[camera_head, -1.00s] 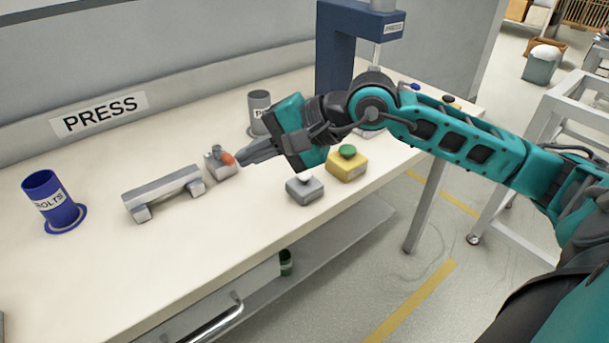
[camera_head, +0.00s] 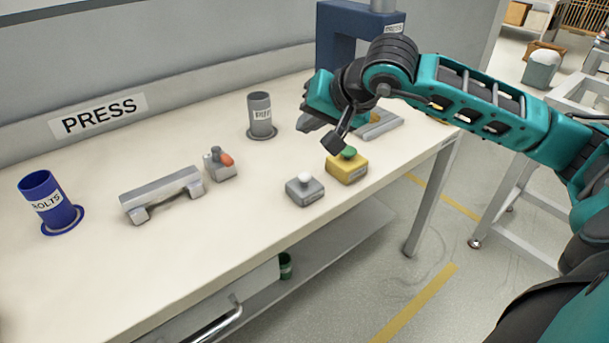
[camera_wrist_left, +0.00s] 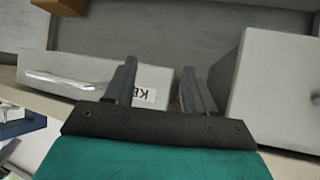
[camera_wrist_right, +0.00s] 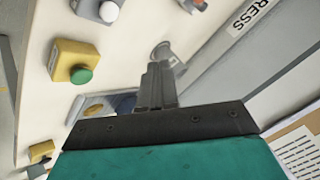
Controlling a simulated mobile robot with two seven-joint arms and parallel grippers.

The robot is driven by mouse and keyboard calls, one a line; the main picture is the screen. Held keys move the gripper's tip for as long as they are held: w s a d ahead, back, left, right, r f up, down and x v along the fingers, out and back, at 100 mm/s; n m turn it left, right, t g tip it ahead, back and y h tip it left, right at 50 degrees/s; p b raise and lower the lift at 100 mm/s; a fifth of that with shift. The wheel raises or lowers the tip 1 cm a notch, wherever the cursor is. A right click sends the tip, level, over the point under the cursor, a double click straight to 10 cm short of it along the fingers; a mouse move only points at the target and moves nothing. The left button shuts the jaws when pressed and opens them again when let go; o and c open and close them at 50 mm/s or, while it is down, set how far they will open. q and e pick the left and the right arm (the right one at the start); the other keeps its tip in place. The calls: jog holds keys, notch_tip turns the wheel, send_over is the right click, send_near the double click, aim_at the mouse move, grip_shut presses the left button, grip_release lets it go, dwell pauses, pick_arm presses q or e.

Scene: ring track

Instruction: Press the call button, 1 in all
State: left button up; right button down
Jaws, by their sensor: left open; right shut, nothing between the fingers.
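A yellow box (camera_head: 346,170) with a green button (camera_head: 348,153) stands on the bench, and a grey box (camera_head: 305,191) with a white button (camera_head: 305,177) stands to its left. Both also show in the right wrist view, the green button (camera_wrist_right: 81,75) and the white button (camera_wrist_right: 108,11). I cannot tell from labels which is the call button. My right gripper (camera_head: 308,123) is shut and empty, above the bench behind the yellow box; its fingers (camera_wrist_right: 158,72) point toward the grey cup. My left gripper (camera_wrist_left: 159,68) is open and empty, outside the head view.
A grey cup (camera_head: 260,115), a small grey block with an orange part (camera_head: 220,163), a grey bar (camera_head: 163,192) and a blue cup (camera_head: 48,200) stand on the bench (camera_head: 210,230). A blue press frame (camera_head: 334,40) rises behind my right arm.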

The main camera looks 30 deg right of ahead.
aim_at(309, 176)
notch_tip(309, 176, down, 7)
jog(key=b, duration=0.5)
jog(key=shift+f, duration=0.15)
jog(key=shift+f+b, duration=0.25)
jog(key=shift+b, duration=0.15)
dwell(1.3)
jog(key=shift+f+b, duration=0.4)
jog(key=shift+b, duration=0.2)
jog(key=shift+f+b, duration=0.6)
jog(key=shift+b, duration=0.1)
dwell(0.6)
dwell(0.3)
jog(key=shift+r+p, duration=0.65)
jog(key=shift+r, duration=0.4)
